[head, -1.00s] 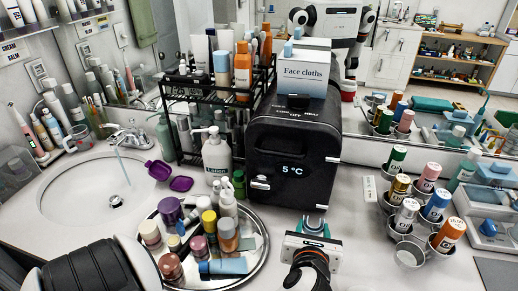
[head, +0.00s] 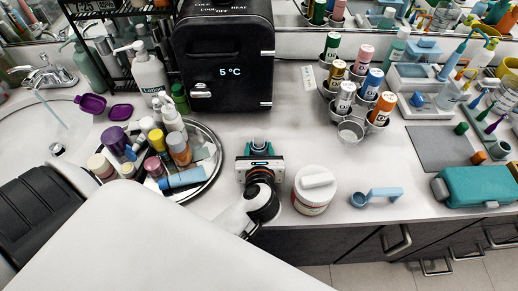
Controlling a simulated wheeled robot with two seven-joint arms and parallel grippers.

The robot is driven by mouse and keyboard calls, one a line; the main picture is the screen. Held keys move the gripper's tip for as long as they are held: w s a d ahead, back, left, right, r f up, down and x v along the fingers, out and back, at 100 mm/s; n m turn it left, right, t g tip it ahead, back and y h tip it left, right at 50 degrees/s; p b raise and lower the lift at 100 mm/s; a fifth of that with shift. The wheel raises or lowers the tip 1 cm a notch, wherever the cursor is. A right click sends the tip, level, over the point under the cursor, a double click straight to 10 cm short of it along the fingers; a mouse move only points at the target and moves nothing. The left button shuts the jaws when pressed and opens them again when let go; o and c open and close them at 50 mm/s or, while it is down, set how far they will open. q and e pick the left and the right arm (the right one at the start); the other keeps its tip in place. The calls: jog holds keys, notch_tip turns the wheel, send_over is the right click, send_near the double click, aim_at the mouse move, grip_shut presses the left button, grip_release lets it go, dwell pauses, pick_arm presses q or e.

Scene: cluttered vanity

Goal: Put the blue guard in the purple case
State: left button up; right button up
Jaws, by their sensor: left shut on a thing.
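The purple case lies open as two dark purple parts on the counter beside the sink: a tilted bowl half (head: 91,103) and a flatter half (head: 121,111). My left gripper (head: 260,150) is low over the counter in front of the black mini fridge, right of the round tray. Its teal-tipped fingers are shut on a small pale blue piece that looks like the blue guard (head: 260,143). The gripper body hides part of it. The left gripper is well to the right of the purple case. My right gripper is not in view.
A round mirrored tray (head: 212,181) crowded with bottles stands between my gripper and the case. The black mini fridge (head: 225,50) is behind. A white jar (head: 314,190), blue scoop (head: 375,197) and metal cup holder (head: 351,131) are to the right.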

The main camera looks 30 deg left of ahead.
pick_arm(q)
jog(key=o, duration=0.5)
jog(key=shift+f, duration=0.15)
jog(key=o, duration=0.5)
jog(key=shift+c, duration=0.2)
